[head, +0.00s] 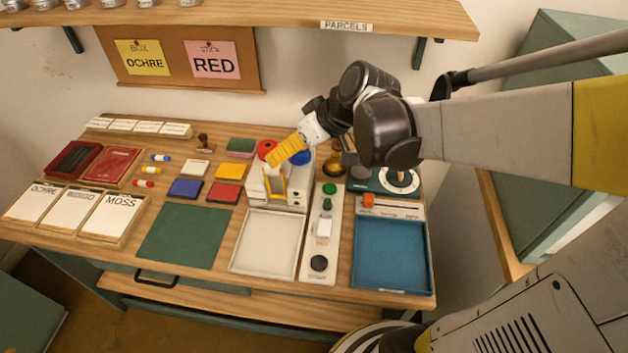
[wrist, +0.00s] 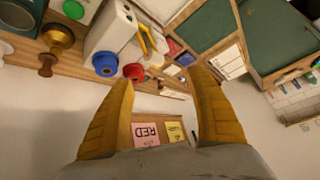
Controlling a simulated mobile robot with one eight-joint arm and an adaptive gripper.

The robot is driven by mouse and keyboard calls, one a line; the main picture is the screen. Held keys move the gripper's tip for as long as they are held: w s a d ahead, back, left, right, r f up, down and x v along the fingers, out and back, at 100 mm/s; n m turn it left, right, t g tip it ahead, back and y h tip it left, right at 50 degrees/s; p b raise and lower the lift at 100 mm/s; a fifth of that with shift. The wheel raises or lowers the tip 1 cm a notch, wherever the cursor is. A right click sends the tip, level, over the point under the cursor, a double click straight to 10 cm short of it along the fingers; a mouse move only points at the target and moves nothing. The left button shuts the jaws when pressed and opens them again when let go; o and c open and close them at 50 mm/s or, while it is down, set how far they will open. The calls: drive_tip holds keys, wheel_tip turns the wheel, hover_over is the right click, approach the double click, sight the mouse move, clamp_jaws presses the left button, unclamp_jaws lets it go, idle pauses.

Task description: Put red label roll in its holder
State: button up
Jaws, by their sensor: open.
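The red label roll (head: 266,148) is at the back of a white dispenser (head: 255,187) with a yellow handle, left of a blue roll (head: 301,157). In the wrist view the red roll (wrist: 134,71) and the blue roll (wrist: 105,64) sit side by side at the end of the white dispenser (wrist: 118,32). I cannot tell whether the red roll is seated in a holder. My gripper (head: 273,161) is above the dispenser, its yellow fingers partly covering it. In the wrist view my gripper (wrist: 163,75) is open and empty, with the red roll beyond the left fingertip.
A white tray (head: 264,270), a blue tray (head: 392,283) and a green mat (head: 165,263) lie along the front. Coloured pads (head: 222,192) lie left of the dispenser; a brass stamp (head: 334,165) stands to its right. A shelf (head: 270,17) and pinboard (head: 180,77) are behind.

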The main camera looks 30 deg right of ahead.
drive_tip(key=s+r+m+h, duration=0.2)
drive_tip(key=s+m+h, duration=0.2)
drive_tip(key=s, duration=0.9)
drive_tip(key=shift+s+t, duration=0.4)
